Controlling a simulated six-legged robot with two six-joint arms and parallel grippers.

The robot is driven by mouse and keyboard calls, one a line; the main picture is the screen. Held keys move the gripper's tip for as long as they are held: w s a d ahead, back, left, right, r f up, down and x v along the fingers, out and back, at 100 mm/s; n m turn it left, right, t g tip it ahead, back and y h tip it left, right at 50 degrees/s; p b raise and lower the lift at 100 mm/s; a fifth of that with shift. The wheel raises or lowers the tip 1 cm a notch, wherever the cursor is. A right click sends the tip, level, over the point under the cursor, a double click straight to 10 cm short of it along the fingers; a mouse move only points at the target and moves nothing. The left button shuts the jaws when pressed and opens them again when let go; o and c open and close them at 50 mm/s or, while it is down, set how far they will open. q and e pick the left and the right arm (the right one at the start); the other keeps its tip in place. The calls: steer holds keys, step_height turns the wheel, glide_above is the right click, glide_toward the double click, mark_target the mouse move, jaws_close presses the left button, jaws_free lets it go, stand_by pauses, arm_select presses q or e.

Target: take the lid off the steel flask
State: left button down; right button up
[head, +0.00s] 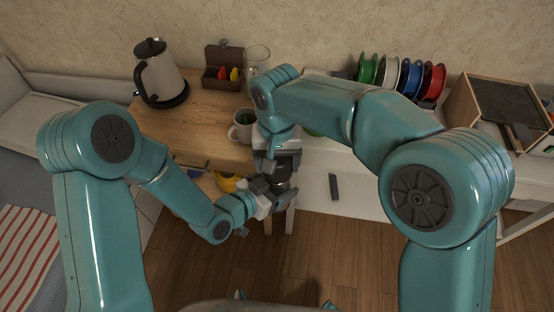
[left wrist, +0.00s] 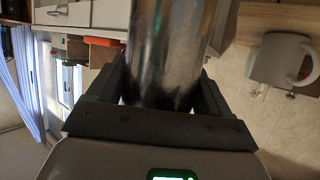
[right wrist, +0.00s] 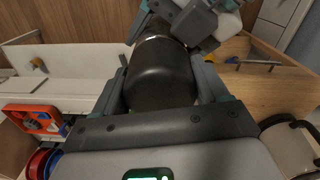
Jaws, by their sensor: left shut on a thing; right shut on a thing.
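The steel flask (left wrist: 168,50) is a shiny metal cylinder between the fingers of my left gripper (left wrist: 160,108), which is shut on its body. Its dark lid (right wrist: 160,75) is between the fingers of my right gripper (right wrist: 160,105), which is shut on it. In the head view the right gripper (head: 278,165) is just above the left gripper (head: 268,195), in front of the table edge. A thin bright metal rim shows beyond the lid in the right wrist view. Whether lid and flask still touch I cannot tell. The grippers hide most of the flask in the head view.
A white mug (head: 242,128) stands near the grippers on the wooden table (head: 195,128). A kettle (head: 160,75), an open box (head: 223,65) and a glass jar (head: 257,60) stand behind. Coloured spools (head: 400,75) and a wooden crate (head: 490,110) are at right. Open floor lies below.

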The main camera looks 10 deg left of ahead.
steer(key=o, duration=1.2)
steer(key=shift+c, duration=0.2)
step_height(320, 180, up, 4)
steer(key=shift+r, duration=0.25)
steer(key=shift+c, duration=0.6)
steer(key=r+m, duration=0.1)
steer(key=m, duration=0.2)
steer(key=shift+w+r, duration=0.1)
steer(key=shift+r, duration=0.25)
steer(key=m, duration=0.1)
steer(key=r+m, duration=0.1)
steer(key=m, duration=0.1)
steer(key=shift+r+m, duration=0.3)
step_height(320, 180, down, 8)
steer(key=shift+r, duration=0.1)
